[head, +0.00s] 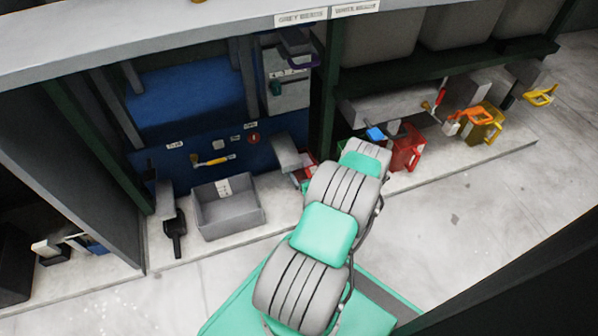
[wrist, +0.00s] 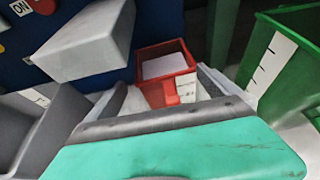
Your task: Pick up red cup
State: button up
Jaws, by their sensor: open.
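The red cup (wrist: 148,56) is an open square-rimmed cup with a pale inside and a red handle facing me, in the upper middle of the wrist view. In the head view a small red part of it (head: 308,170) shows left of my arm, below a grey spout. My gripper (wrist: 162,82) is open and empty. Its two grey fingers point toward the cup, one on each side of it in the picture. I cannot tell how far ahead the cup is. The gripper's fingers are hidden behind my arm in the head view.
A grey spout box (wrist: 85,42) juts out left of the cup. A green container (wrist: 285,60) stands close on the right. A grey bin (head: 228,212) is further left on the shelf. Another red jug (head: 407,148) and a yellow jug (head: 482,124) stand to the right.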

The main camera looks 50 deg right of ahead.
aim_at(307, 168)
jog(key=w+d+f+b, duration=0.2)
jog(key=w+d+b, duration=0.1)
jog(key=shift+w+d+f, duration=0.15)
jog(key=shift+d+f, duration=0.05)
jog(key=shift+d, duration=0.05)
jog(key=shift+w+d+f, duration=0.1)
jog(key=shift+w+f, duration=0.05)
jog(key=shift+w, duration=0.1)
jog(key=c, duration=1.6)
jog(key=shift+r, duration=0.25)
